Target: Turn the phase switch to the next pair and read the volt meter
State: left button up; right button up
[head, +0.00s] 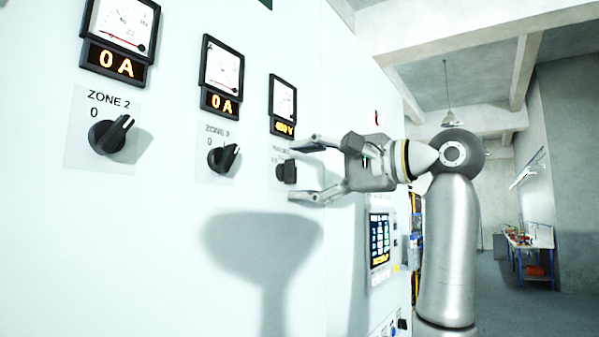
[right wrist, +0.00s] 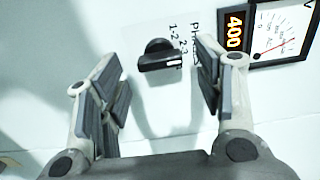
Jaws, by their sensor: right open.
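The phase switch (head: 287,172) is a black knob on the pale panel, below the volt meter (head: 283,98). In the right wrist view the phase switch (right wrist: 158,57) shows a white mark towards its right end, near the printed 1-2 and 2-3 labels. The volt meter's amber display (right wrist: 234,32) reads 400, and its dial (right wrist: 282,30) has a red needle. My right gripper (head: 298,172) is open, its fingers above and below the knob in the head view. In the right wrist view a gap shows between the knob and each finger. My left gripper is not in view.
To the left are a ZONE 2 knob (head: 112,134) and another zone knob (head: 223,157), under meters reading 0 A. A lit touch screen (head: 380,238) sits lower right on the cabinet. A workbench (head: 530,245) stands far back. The panel face below the knobs is clear.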

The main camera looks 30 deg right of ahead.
jog(key=v, duration=1)
jog(key=shift+s, duration=0.1)
